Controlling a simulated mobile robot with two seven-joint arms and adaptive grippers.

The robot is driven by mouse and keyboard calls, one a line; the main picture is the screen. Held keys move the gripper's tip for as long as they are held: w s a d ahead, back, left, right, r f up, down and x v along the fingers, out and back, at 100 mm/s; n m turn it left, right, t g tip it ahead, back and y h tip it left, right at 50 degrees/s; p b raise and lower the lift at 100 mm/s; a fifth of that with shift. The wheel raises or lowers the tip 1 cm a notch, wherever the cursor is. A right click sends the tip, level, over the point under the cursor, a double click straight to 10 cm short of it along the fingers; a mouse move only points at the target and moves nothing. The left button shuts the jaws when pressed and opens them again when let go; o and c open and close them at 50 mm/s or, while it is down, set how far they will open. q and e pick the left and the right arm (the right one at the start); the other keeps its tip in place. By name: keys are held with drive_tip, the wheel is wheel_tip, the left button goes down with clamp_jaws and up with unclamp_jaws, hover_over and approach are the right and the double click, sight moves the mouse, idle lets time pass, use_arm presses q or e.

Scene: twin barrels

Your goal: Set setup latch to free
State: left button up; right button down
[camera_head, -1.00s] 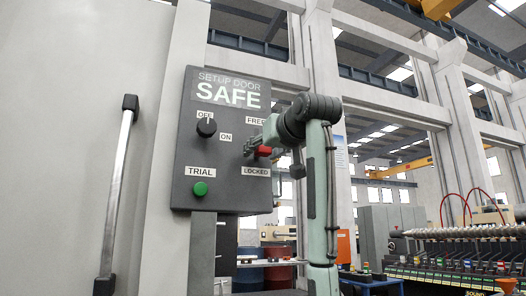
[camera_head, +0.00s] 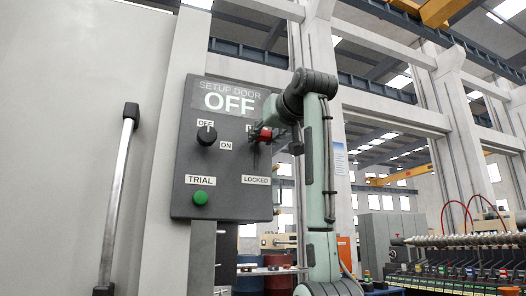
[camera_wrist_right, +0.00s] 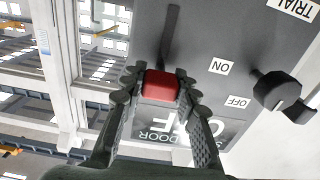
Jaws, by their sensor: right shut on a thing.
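The dark setup door panel (camera_head: 228,171) stands upright, and its display (camera_head: 229,101) reads OFF. The setup latch has a red handle (camera_head: 263,135), now up by the FREE label, which my gripper mostly hides. The LOCKED label (camera_head: 255,180) shows below it. My right gripper (camera_head: 260,136) is shut on the red latch handle. In the right wrist view, the red handle (camera_wrist_right: 160,85) sits between both fingers of my right gripper (camera_wrist_right: 160,88), and a dark slot (camera_wrist_right: 170,38) runs away from it. My left gripper is not in view.
A black knob (camera_head: 207,133) with OFF and ON labels and a green TRIAL button (camera_head: 200,197) are on the panel left of the latch. A door with a long metal handle (camera_head: 118,195) is at the left. Barrels (camera_head: 279,283) stand low behind the panel.

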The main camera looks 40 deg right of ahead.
drive_tip(key=shift+s+r, duration=0.1)
drive_tip(key=shift+r, duration=0.25)
drive_tip(key=c, duration=1.1)
unclamp_jaws()
drive_tip(key=shift+f, duration=0.1)
drive_tip(key=v, duration=1.1)
drive_tip(key=shift+s, duration=0.4)
drive_tip(key=shift+a+f, duration=0.1)
drive_tip(key=shift+f, duration=0.05)
